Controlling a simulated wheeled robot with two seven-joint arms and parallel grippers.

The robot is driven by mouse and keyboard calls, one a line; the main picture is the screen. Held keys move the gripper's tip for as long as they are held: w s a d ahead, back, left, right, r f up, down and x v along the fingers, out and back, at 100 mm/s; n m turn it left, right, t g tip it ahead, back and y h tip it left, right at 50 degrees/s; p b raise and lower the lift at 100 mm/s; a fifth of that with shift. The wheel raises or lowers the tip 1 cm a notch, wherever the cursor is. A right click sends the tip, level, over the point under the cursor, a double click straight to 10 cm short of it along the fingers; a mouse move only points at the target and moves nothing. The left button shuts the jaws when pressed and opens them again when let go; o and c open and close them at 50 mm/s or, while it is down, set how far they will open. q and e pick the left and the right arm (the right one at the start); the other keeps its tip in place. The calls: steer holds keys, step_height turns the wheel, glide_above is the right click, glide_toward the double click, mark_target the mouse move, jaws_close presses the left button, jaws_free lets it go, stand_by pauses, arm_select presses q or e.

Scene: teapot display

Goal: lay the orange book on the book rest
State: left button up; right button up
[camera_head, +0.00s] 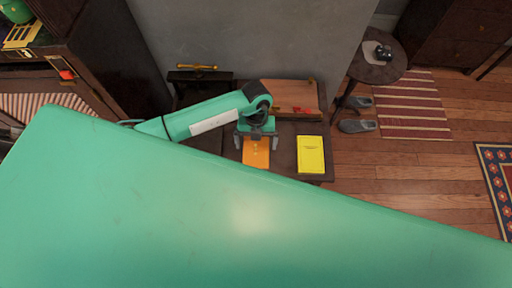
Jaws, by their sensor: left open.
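The orange book (256,153) lies on the dark table in the middle of the head view. Its far part is hidden under my left gripper. My left gripper (256,143) is open over the far end of the book, with one finger at each side of it. I cannot tell whether the fingers touch it. A brown wooden board (291,93), perhaps the book rest, stands at the back of the table behind my gripper, with red things along its front. My right gripper is not in view.
A yellow book (311,155) lies on the table to the right of the orange one. A grey wall (250,40) rises behind. A small round table (378,66) stands at the right, with slippers (357,126) on the floor. My own green body fills the foreground.

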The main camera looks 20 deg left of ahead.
mark_target(256, 150)
arm_select(q)
steer(key=shift+x, duration=1.1)
steer(key=c, duration=1.1)
